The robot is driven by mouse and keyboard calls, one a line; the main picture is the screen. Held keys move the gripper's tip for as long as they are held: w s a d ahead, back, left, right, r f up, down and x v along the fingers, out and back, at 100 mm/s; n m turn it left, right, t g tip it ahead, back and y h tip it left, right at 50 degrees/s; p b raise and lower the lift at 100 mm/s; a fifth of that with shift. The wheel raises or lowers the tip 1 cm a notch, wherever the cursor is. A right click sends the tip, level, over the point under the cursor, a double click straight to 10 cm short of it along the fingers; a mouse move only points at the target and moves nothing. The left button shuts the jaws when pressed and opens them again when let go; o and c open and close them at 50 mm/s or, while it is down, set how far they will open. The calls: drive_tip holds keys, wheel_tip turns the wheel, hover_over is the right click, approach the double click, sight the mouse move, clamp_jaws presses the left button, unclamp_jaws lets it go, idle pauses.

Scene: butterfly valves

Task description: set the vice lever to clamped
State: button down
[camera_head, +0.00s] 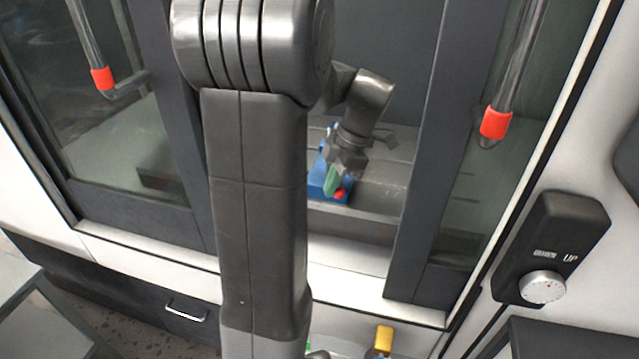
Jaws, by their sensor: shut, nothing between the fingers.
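Through the opening between the machine's doors, a blue vice (316,186) sits on the grey bed inside. A red knob (339,195), which looks like the end of the vice lever, shows at its front right. A green part (331,180) lies just up and left of the knob. My gripper (346,163) is inside the machine, pointing down just above the green part and the knob. It looks shut with nothing held. Whether it touches the lever cannot be told. My arm and gripper hide much of the vice and the lever's setting.
Glass doors with grey frames stand at left and right of the opening. Their handles have red ends (496,123). A black control box with a silver dial (542,287) is at the right. A yellow-topped object (383,339) and a drawer handle (186,309) are below.

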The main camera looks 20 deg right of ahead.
sight(343, 190)
drive_tip(key=shift+s+d+n+g, duration=0.2)
drive_tip(key=shift+d+n+g, duration=0.2)
drive_tip(key=shift+d+n, duration=0.6)
drive_tip(key=shift+s+d, duration=0.1)
drive_tip(key=shift+d, duration=0.45)
